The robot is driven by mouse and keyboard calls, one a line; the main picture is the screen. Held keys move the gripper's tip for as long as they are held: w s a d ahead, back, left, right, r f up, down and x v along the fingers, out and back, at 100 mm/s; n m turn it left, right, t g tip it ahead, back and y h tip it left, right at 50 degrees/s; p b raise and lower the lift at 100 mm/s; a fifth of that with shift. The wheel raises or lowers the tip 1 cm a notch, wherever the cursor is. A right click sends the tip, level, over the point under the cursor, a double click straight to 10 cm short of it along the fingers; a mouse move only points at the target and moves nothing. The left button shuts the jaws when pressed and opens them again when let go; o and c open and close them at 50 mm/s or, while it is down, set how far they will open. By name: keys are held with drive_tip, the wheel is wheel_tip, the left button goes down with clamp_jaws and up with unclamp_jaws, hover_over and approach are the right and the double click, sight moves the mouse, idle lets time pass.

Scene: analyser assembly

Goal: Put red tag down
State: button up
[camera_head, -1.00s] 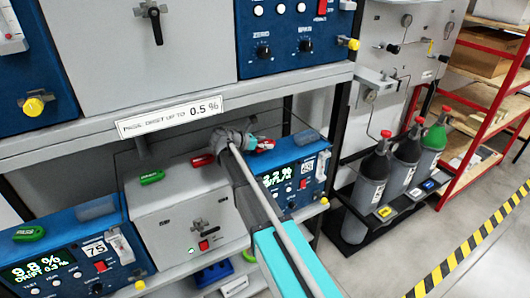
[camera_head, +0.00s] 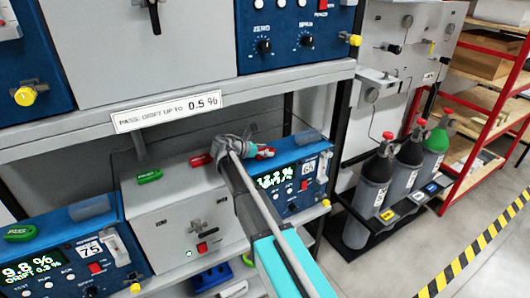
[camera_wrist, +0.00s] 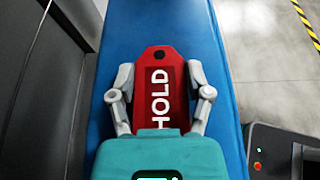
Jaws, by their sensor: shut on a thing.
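A red tag (camera_wrist: 158,88) marked "HOLD" with a dark hole at one end lies between the fingers of my gripper (camera_wrist: 160,90) in the wrist view. My gripper is shut on its sides, above a blue top surface (camera_wrist: 222,130). In the head view the tag (camera_head: 265,152) shows beside my gripper (camera_head: 250,148), over the top of the right blue analyser (camera_head: 312,150). I cannot tell whether the tag touches that top.
Another red tag (camera_head: 200,160) and a green tag (camera_head: 149,176) lie on the grey middle unit (camera_head: 165,208). A second green tag (camera_head: 20,232) lies on the left analyser. A shelf (camera_head: 80,140) runs close above. Gas cylinders (camera_head: 375,180) stand to the right.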

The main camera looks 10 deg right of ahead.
drive_tip(key=shift+f, duration=0.15)
drive_tip(key=o, duration=1.1)
drive_tip(key=shift+r, duration=0.2)
drive_tip(key=shift+s+a+r+p, duration=0.15)
drive_tip(key=shift+a+r+p, duration=0.2)
drive_tip(key=shift+a, duration=0.2)
drive_tip(key=p+v, duration=0.3)
drive_tip(key=v, duration=0.5)
drive_tip(key=shift+s+a+r, duration=0.1)
drive_tip(key=shift+a+r, duration=0.05)
drive_tip(key=shift+a, duration=0.2)
drive_tip(key=shift+p+v, duration=0.45)
drive_tip(key=shift+v, duration=0.5)
